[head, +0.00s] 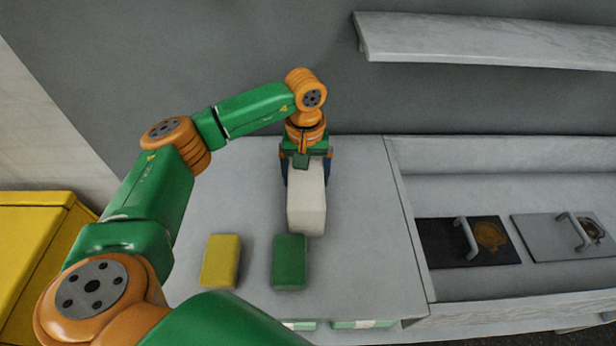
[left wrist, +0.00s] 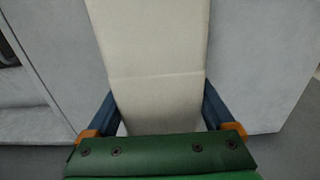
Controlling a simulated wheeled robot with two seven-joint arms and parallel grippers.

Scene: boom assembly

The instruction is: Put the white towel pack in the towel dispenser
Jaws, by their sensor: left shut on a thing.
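The white towel pack (head: 307,207) is a long off-white block over the grey counter in the head view. My left gripper (head: 306,176) is shut on it, with one blue finger on each side of its far end. I cannot tell whether the pack touches the counter. In the left wrist view the pack (left wrist: 153,55) runs up the middle of the picture, between the fingers of the left gripper (left wrist: 160,104). I cannot make out a towel dispenser for sure in either view. My right gripper is not in view.
A yellow pack (head: 220,261) and a green pack (head: 289,262) lie on the grey counter (head: 365,240), nearer than the white pack. To the right are black (head: 440,244) and grey (head: 540,238) panels with handles. A shelf (head: 480,40) is on the wall. A yellow box (head: 35,235) stands left.

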